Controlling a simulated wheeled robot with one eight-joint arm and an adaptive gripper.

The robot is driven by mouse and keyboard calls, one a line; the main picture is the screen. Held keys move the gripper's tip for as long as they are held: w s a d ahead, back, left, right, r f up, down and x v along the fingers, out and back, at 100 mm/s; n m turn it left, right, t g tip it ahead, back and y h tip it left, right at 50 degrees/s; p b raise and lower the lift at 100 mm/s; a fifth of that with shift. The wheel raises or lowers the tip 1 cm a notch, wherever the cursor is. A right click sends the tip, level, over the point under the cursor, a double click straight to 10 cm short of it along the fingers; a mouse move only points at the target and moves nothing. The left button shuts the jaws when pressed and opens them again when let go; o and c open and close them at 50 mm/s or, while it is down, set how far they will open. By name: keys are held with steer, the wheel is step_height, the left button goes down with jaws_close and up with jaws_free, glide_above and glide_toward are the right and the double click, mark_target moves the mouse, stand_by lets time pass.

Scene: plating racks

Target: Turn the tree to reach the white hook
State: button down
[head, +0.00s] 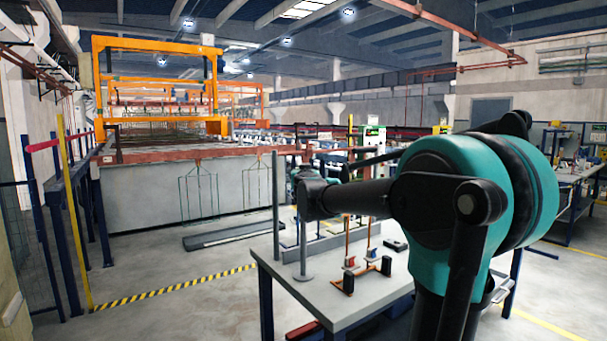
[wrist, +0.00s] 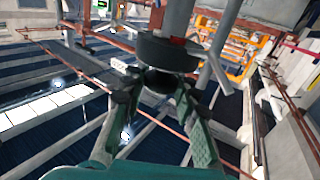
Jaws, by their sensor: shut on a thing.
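My gripper (wrist: 160,82) is shut on a dark round collar (wrist: 168,53), with a finger on each side. A grey post (wrist: 177,15) runs from the collar to the top edge of the wrist view, and I take it to be part of the tree. In the head view a grey upright post (head: 302,245) stands on the table (head: 385,300) below the end of my arm. My arm covers much of this area, and the gripper's hold is not clear there. I cannot make out a white hook in either view.
Orange rods with small red-and-white pieces (head: 349,262) stand on the table, right of the post. Another grey post (head: 275,205) stands behind. A long orange-framed plating line (head: 150,45) fills the background. Open floor (head: 180,305) lies left of the table.

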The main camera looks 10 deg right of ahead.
steer(key=m+h, duration=0.2)
steer(key=h, duration=0.1)
steer(key=m+g+h, duration=0.1)
steer(key=h, duration=0.1)
steer(key=shift+a+m+g+h, duration=0.2)
steer(key=shift+m+g+h, duration=0.1)
steer(key=shift+m+h, duration=0.1)
steer(key=m+g+h, duration=0.3)
steer(key=h, duration=0.1)
steer(key=shift+w+m+h, duration=0.1)
steer(key=shift+m+h, duration=0.2)
steer(key=m+g+h, duration=0.2)
steer(key=g, duration=0.1)
steer(key=m+g+h, duration=0.3)
steer(key=g, duration=0.1)
steer(key=shift+d+m, duration=0.15)
steer(key=shift+m, duration=0.15)
steer(key=shift+g, duration=0.3)
steer(key=c, duration=1.2)
jaws_free()
steer(key=v, duration=1.2)
